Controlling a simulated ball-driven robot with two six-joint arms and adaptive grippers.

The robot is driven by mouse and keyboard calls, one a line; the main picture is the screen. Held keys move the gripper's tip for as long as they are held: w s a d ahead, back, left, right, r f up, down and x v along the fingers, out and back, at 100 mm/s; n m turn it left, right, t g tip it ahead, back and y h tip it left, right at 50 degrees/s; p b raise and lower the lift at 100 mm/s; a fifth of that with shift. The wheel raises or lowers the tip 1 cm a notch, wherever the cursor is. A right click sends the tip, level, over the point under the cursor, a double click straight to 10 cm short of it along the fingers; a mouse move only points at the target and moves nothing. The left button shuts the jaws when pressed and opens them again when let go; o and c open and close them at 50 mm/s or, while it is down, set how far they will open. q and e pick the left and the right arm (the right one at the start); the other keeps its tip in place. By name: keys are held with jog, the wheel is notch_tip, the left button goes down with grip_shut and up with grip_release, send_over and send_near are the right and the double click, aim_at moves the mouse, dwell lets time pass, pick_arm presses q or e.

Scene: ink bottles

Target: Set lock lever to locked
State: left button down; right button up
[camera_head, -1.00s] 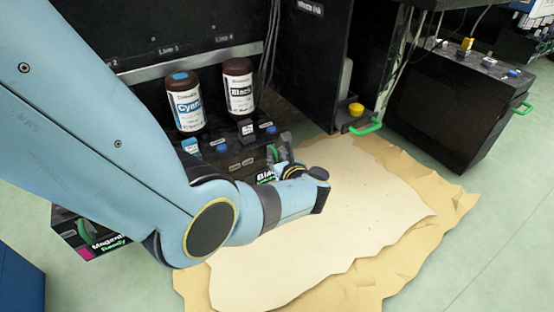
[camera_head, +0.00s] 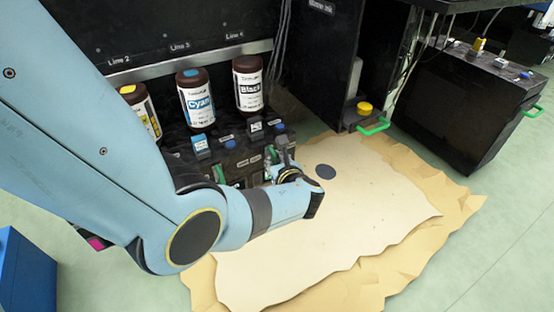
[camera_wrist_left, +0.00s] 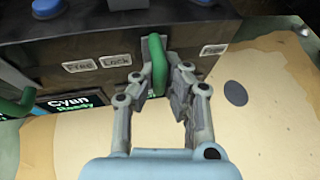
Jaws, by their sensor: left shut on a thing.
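In the left wrist view my left gripper (camera_wrist_left: 162,80) is closed around an upright green lever (camera_wrist_left: 155,48) on the front of a dark ink unit (camera_wrist_left: 180,22). Labels reading Free (camera_wrist_left: 77,66) and Lock (camera_wrist_left: 115,61) are left of this lever; another label (camera_wrist_left: 213,49) to its right is too small to read. My right gripper is not in view.
Black (camera_head: 249,92), Cyan (camera_head: 197,105) and yellow-labelled (camera_head: 143,108) bottles stand above the unit. Crumpled paper (camera_head: 375,220) with a dark oval spot (camera_head: 326,171) covers the floor in front. A dark cart (camera_head: 465,105) stands at the right.

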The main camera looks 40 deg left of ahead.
pick_arm(q)
jog(key=shift+s+a+f, duration=0.1)
jog(key=shift+s, duration=0.2)
jog(key=c, duration=1.4)
grip_release()
jog(key=shift+o, duration=0.2)
jog(key=shift+s+d+r, duration=0.1)
jog(key=shift+d+r, duration=0.1)
jog(key=shift+d, duration=0.05)
jog(key=v, duration=0.7)
jog(key=shift+a, duration=0.1)
